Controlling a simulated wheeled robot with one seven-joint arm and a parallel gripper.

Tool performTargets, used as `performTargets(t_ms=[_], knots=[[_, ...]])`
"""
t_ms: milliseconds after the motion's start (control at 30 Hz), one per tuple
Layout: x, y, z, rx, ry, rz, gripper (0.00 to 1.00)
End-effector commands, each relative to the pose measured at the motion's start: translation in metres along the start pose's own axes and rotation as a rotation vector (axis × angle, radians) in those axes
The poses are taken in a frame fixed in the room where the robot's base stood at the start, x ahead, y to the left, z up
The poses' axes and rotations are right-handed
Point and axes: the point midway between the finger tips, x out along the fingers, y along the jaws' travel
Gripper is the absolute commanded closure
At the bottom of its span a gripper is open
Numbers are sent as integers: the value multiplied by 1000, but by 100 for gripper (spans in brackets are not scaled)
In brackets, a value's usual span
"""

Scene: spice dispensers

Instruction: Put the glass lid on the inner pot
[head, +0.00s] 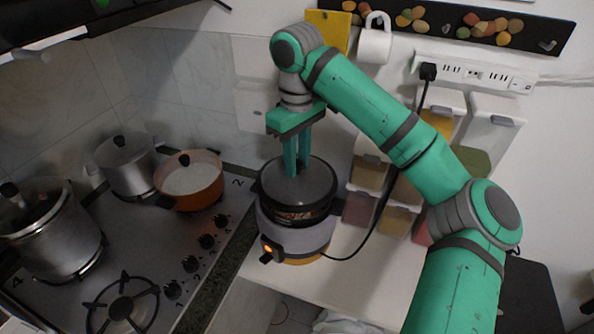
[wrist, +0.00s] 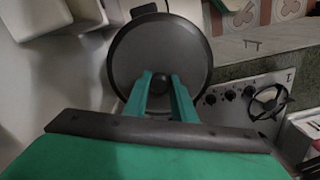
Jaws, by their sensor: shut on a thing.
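The glass lid (head: 315,178) is a dark round disc with a grey rim, seen over the inner pot (head: 290,214), which is black and sits in the grey cooker (head: 287,240) on the white counter. In the wrist view the lid (wrist: 135,62) lies below my fingers, with its dark knob between the fingertips. My gripper (head: 297,172) points down and is shut on the lid's knob. It also shows in the wrist view (wrist: 160,82). I cannot tell whether the lid's rim touches the pot all round. The pot's inside is hidden by the lid.
An orange pot (head: 203,192) and two steel pots (head: 128,172) stand on the gas hob (head: 190,235) at left. Spice dispensers (head: 398,222) are on the wall at right, close to the cooker. A black cable (head: 375,220) runs from the cooker to the power strip (head: 470,72).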

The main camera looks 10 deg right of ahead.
Motion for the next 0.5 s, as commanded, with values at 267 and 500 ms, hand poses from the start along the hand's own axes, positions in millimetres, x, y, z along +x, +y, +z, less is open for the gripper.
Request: performTargets(t_ms=[267, 500], knots=[[32, 4, -6, -1, -2, -1, 100], [43, 4, -4, 1, -5, -6, 100]])
